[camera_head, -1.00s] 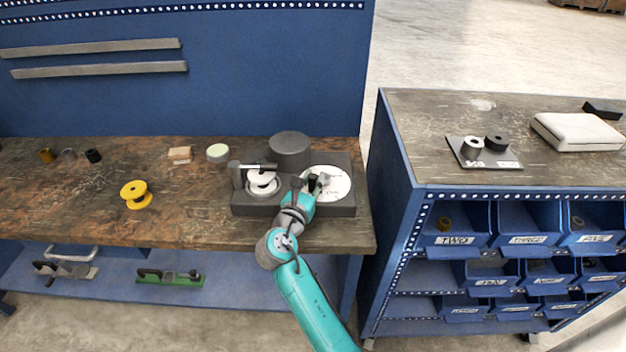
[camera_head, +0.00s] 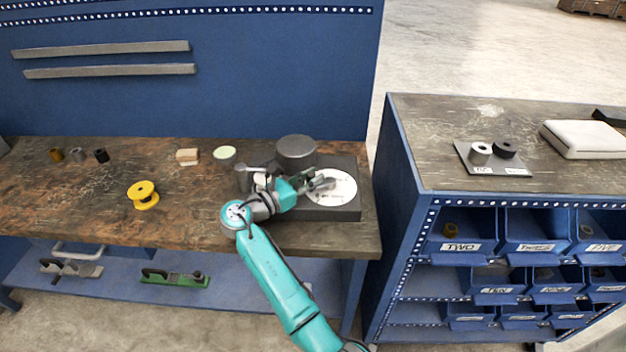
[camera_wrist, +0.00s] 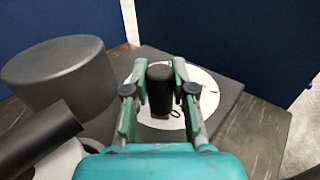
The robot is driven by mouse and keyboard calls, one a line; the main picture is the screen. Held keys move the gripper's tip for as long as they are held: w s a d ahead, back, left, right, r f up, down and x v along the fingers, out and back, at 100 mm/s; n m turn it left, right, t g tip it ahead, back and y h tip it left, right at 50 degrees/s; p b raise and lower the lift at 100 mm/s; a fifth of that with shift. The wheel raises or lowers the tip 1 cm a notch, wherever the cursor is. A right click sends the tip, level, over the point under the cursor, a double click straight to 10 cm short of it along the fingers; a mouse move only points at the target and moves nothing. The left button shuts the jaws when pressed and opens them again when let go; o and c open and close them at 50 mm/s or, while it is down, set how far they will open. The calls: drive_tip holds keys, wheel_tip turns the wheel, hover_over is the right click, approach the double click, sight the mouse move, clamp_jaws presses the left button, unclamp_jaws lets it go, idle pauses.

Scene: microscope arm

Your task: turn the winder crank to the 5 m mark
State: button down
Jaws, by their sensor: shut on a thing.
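The winder is a dark grey block (camera_head: 322,213) near the bench's right end, with a white dial disc (camera_head: 346,190) on top. The black crank handle (camera_wrist: 160,92) stands upright over the dial in the wrist view. My gripper (camera_wrist: 160,76) has a finger on each side of the handle and is shut on it. In the head view my gripper (camera_head: 322,183) reaches across the dial from the left and covers part of it. The dial marks are too small to read, so the crank's exact position cannot be told.
A dark grey drum (camera_head: 296,151) stands behind the winder's dial. A dark cylinder (camera_wrist: 35,138) is close to my gripper at left in the wrist view. A yellow spool (camera_head: 143,195) lies on the bench at left. A bin cabinet (camera_head: 400,150) stands to the right.

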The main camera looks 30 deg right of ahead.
drive_tip(key=shift+w+g, duration=0.15)
drive_tip(key=shift+g, duration=0.15)
drive_tip(key=c, duration=0.9)
unclamp_jaws()
drive_tip(key=a, duration=0.8)
drive_tip(key=s+a, duration=0.1)
drive_tip(key=a, duration=0.3)
